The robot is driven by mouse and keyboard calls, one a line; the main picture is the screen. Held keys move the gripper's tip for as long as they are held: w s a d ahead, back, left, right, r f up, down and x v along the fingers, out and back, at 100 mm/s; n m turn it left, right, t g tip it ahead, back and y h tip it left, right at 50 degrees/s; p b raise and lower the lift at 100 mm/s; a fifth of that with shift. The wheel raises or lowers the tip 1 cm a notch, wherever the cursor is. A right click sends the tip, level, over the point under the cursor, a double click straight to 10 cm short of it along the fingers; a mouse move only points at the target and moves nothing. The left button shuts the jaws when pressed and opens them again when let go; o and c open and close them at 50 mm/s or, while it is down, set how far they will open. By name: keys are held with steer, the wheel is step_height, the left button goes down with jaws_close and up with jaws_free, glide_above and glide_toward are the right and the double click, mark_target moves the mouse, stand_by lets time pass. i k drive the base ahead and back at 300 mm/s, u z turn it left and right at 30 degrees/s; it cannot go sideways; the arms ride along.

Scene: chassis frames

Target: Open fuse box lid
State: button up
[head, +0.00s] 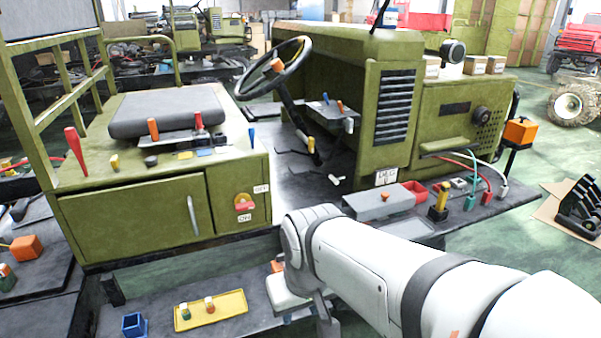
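A low grey box (372,206) with a flat, closed-looking top sits on the chassis deck, right of centre. It looks like the fuse box, though no label is readable on it. A small orange part (385,196) shows on its top. My white arm comes in from the lower right and bends down at the lower middle. My gripper (325,322) is only partly visible at the bottom edge, below and left of the grey box and apart from it. Its fingertips are not clear, and I cannot see anything held.
A red open bin (414,192) stands right beside the grey box. A yellow-handled part (441,203) and coloured cables (470,185) are farther right. A yellow tray (228,308) with two small pieces and a blue cup (134,324) lie at lower left. The steering wheel (273,68) rises behind.

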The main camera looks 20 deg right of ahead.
mark_target(369, 205)
steer(key=u, duration=1.5)
steer(key=k, duration=1.45)
steer(key=z, duration=1.5)
steer(key=i, duration=1.7)
steer(key=z, duration=0.05)
